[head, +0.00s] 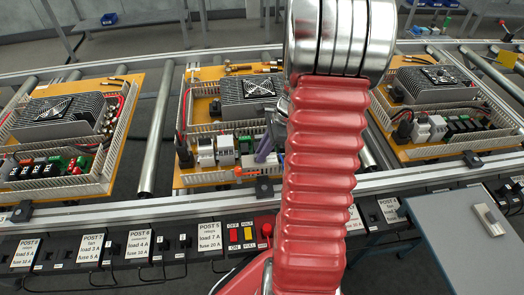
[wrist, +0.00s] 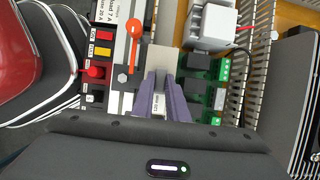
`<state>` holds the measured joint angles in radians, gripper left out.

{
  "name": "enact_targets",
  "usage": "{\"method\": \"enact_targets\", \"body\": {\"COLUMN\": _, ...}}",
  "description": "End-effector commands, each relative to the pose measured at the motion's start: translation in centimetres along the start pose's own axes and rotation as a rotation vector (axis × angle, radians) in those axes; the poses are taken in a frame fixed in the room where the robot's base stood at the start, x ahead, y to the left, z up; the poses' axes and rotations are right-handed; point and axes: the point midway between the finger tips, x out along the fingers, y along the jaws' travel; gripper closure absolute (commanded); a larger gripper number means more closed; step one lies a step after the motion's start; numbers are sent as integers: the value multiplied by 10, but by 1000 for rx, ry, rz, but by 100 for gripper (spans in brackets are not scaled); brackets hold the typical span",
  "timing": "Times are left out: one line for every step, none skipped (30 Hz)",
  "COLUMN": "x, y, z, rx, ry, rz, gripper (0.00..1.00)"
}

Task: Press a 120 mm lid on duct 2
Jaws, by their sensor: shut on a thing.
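My gripper (wrist: 160,95) has purple fingers and is shut on a small pale lid (wrist: 160,58), which sticks out beyond the fingertips. A white label, too small to read surely, shows between the fingers. In the head view my gripper (head: 265,148) is over the front part of the middle board, partly hidden by my red arm. Slotted grey wiring duct (head: 200,179) runs along that board's front edge, and more duct (wrist: 258,60) shows in the wrist view. No duct number is readable, so I cannot tell which is duct 2 or whether the lid touches a duct.
The middle board (head: 160,125) stands on a roller conveyor between two similar boards. An orange lever (wrist: 133,28), relays (wrist: 200,66) and a red button (wrist: 95,72) are close to my gripper. A grey side table (head: 450,225) at right bears another pale piece (head: 490,217).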

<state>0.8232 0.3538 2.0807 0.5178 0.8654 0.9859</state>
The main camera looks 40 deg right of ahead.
Motion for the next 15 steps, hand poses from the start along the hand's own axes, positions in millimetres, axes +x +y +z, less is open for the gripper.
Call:
{"method": "enact_targets", "body": {"x": 1, "y": 0, "z": 0, "rx": 0, "ry": 0, "rz": 1, "gripper": 100}}
{"method": "enact_targets", "body": {"x": 2, "y": 0, "z": 0, "rx": 0, "ry": 0, "rz": 1, "gripper": 100}}
{"method": "enact_targets", "body": {"x": 2, "y": 0, "z": 0, "rx": -1, "ry": 0, "rz": 1, "gripper": 100}}
{"method": "enact_targets", "body": {"x": 3, "y": 0, "z": 0, "rx": -1, "ry": 0, "rz": 1, "gripper": 100}}
{"method": "enact_targets", "body": {"x": 4, "y": 0, "z": 0, "rx": -1, "ry": 0, "rz": 1, "gripper": 100}}
{"method": "enact_targets", "body": {"x": 4, "y": 0, "z": -1, "rx": -1, "ry": 0, "rz": 1, "gripper": 100}}
{"method": "enact_targets", "body": {"x": 5, "y": 0, "z": -1, "rx": -1, "ry": 0, "rz": 2, "gripper": 100}}
{"method": "enact_targets", "body": {"x": 5, "y": 1, "z": -1, "rx": -1, "ry": 0, "rz": 2, "gripper": 100}}
{"method": "enact_targets", "body": {"x": 5, "y": 0, "z": -1, "rx": -1, "ry": 0, "rz": 1, "gripper": 84}}
{"method": "enact_targets", "body": {"x": 5, "y": 0, "z": -1, "rx": -1, "ry": 0, "rz": 1, "gripper": 82}}
{"method": "enact_targets", "body": {"x": 5, "y": 0, "z": -1, "rx": -1, "ry": 0, "rz": 1, "gripper": 80}}
{"method": "enact_targets", "body": {"x": 5, "y": 0, "z": -1, "rx": -1, "ry": 0, "rz": 1, "gripper": 77}}
{"method": "enact_targets", "body": {"x": 5, "y": 0, "z": -1, "rx": -1, "ry": 0, "rz": 1, "gripper": 75}}
{"method": "enact_targets", "body": {"x": 5, "y": 0, "z": -1, "rx": -1, "ry": 0, "rz": 1, "gripper": 73}}
{"method": "enact_targets", "body": {"x": 5, "y": 0, "z": -1, "rx": -1, "ry": 0, "rz": 1, "gripper": 70}}
